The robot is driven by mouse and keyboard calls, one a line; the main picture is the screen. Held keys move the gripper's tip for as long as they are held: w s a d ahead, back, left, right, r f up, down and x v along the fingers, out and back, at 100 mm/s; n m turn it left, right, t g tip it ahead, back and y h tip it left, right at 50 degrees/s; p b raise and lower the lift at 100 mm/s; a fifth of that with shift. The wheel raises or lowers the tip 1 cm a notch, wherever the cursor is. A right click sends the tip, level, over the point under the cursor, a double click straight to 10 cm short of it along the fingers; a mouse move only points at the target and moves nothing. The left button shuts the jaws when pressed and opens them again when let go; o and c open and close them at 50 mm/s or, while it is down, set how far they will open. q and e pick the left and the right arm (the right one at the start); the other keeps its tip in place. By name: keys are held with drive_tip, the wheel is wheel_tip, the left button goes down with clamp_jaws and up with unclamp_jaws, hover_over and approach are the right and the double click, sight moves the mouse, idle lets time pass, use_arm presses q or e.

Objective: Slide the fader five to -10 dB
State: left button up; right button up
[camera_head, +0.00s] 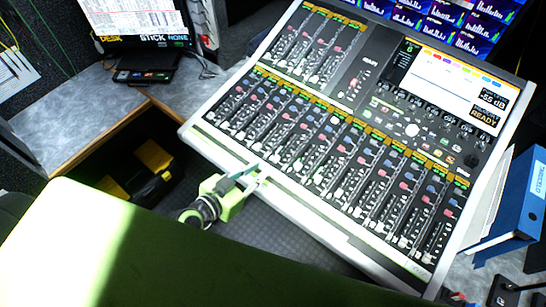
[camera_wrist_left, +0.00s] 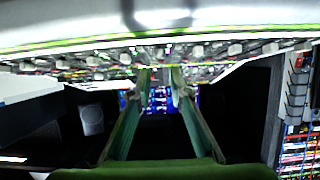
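The mixing console (camera_head: 318,209) lies tilted across the head view, with a long lower row of channel strips and faders (camera_head: 285,160). Which one is fader five I cannot tell; the labels are too small. Its display shows what looks like "-55 dB" (camera_head: 492,97) and "READY". My left gripper (camera_head: 262,172) is at the console's near edge, left of its middle, below the fader row. In the left wrist view, the gripper's fingers (camera_wrist_left: 161,80) stand apart with a gap between the tips and nothing held. Grey fader knobs (camera_wrist_left: 235,48) show beyond them. My right gripper is not in view.
A blue binder (camera_head: 520,212) stands right of the console. A desk with a monitor (camera_head: 140,20) is at the upper left. A black and yellow case (camera_head: 150,170) sits below the desk. A dark green surface (camera_head: 150,260) fills the near left. Screens (camera_head: 440,20) are behind.

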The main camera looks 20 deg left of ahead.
sight(276, 157)
use_arm(q)
drive_tip(key=p+x, duration=0.1)
drive_tip(key=x, duration=0.7)
drive_tip(key=shift+s, duration=0.1)
clamp_jaws()
